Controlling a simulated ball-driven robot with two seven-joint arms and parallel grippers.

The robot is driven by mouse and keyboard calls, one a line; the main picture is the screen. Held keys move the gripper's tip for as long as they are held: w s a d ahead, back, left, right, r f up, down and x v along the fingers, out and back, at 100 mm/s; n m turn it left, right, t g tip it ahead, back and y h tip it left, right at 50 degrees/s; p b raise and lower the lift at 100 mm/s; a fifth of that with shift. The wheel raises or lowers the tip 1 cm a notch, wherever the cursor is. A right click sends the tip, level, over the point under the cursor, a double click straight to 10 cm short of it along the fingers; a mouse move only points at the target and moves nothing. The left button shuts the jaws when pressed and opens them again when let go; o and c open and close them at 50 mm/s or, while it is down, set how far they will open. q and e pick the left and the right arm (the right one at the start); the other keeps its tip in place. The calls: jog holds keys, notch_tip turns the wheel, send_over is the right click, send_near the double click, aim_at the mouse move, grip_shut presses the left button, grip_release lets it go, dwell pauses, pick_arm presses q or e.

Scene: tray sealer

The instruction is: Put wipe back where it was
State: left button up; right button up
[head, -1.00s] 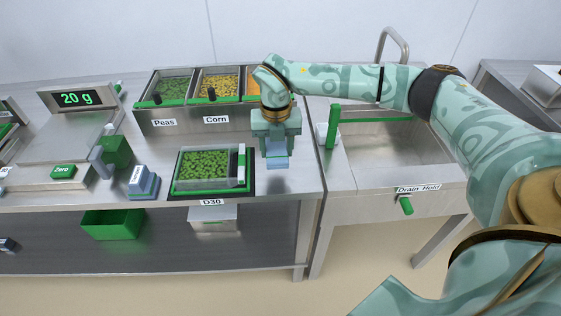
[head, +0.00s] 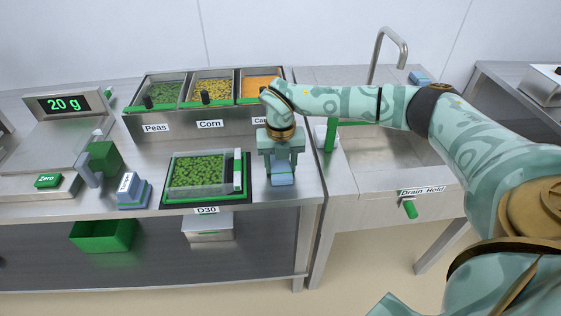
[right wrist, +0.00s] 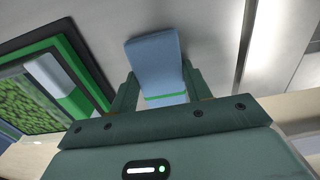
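The wipe (head: 283,180) is a small light-blue folded pad, with a green stripe showing in the right wrist view (right wrist: 155,60). My right gripper (head: 281,165) points down over the steel counter, right of the green tray of peas. In the right wrist view its two fingers (right wrist: 160,92) stand close on either side of the wipe, which is held between them. The wipe is at or just above the counter top; I cannot tell whether it touches. My left gripper is not in view.
The tray of peas (head: 238,197) sits left of my right gripper on a black-edged mat. Behind are the Peas, Corn and a third bin (head: 215,125). The sink (head: 390,165) is to the right, with another blue item (head: 419,77) at its back.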

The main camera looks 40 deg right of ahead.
aim_at(281, 166)
jog(key=o, duration=0.4)
pick_arm(q)
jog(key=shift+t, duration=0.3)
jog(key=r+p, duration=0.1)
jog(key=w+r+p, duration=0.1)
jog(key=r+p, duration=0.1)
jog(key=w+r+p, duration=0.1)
jog(key=p, duration=0.1)
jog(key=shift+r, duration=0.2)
pick_arm(e)
notch_tip(281, 166, up, 13)
jog(key=shift+f, duration=0.15)
